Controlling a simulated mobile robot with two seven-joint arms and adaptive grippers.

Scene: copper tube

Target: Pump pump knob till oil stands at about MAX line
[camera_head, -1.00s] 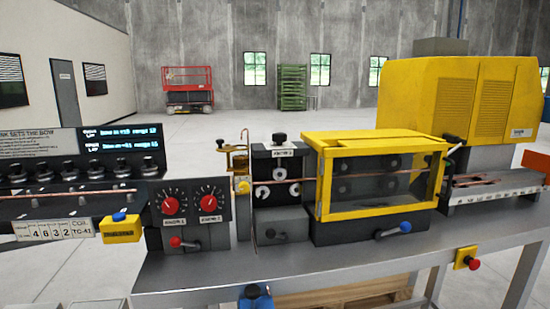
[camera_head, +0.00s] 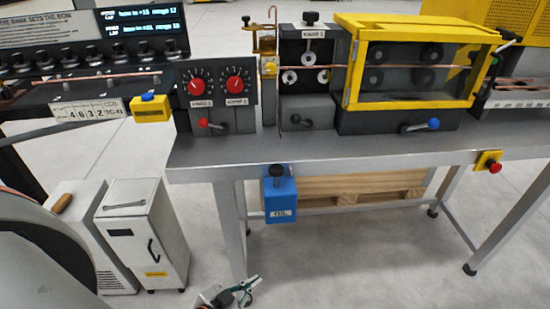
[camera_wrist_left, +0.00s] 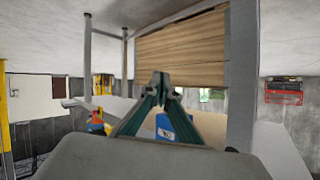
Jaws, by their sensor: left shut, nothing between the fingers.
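The blue oil pump box (camera_head: 281,202) with a white label hangs at the front edge of the bench. Its black round pump knob (camera_head: 277,171) sits on top. A small brass-framed sight glass (camera_head: 265,43) with amber contents stands on the bench above the pump; its MAX line and oil level are too small to read. My left gripper (camera_head: 250,285) is low at the bottom of the head view, below and left of the pump, shut and empty. In the left wrist view its fingertips (camera_wrist_left: 160,77) meet, with the blue box (camera_wrist_left: 166,127) partly hidden behind them. My right gripper is not in view.
The bench (camera_head: 330,151) carries a control box (camera_head: 217,95) with red knobs and a yellow-framed guard (camera_head: 412,62). A wooden pallet (camera_head: 350,184) lies beneath. Cabinets (camera_head: 150,220) stand at left. A red stop button (camera_head: 495,168) is at right. Floor before the bench is clear.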

